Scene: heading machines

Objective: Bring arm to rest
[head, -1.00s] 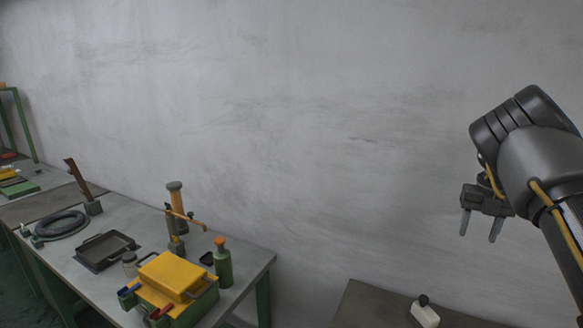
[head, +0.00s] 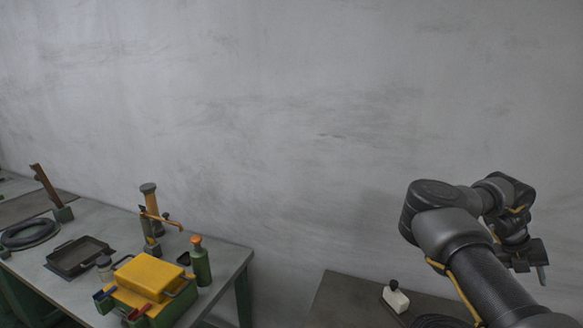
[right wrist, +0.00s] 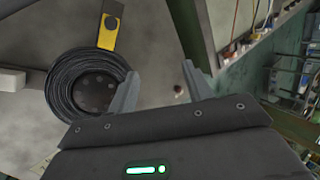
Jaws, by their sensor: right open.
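My right arm comes in from the lower right of the head view, and its dark gripper (head: 532,268) hangs at the far right, in front of the grey wall. In the right wrist view the two grey fingers of my right gripper (right wrist: 160,88) stand apart with nothing between them. A black coil (right wrist: 88,84) lies beyond and to the left of the fingers, apart from them. My left gripper shows in neither view.
A bench at the left bears a yellow-topped green box (head: 150,278), a green bottle (head: 200,264), a dark tray (head: 78,256) and a hose coil (head: 28,234). A darker table (head: 345,300) at lower right holds a small white bottle (head: 395,297).

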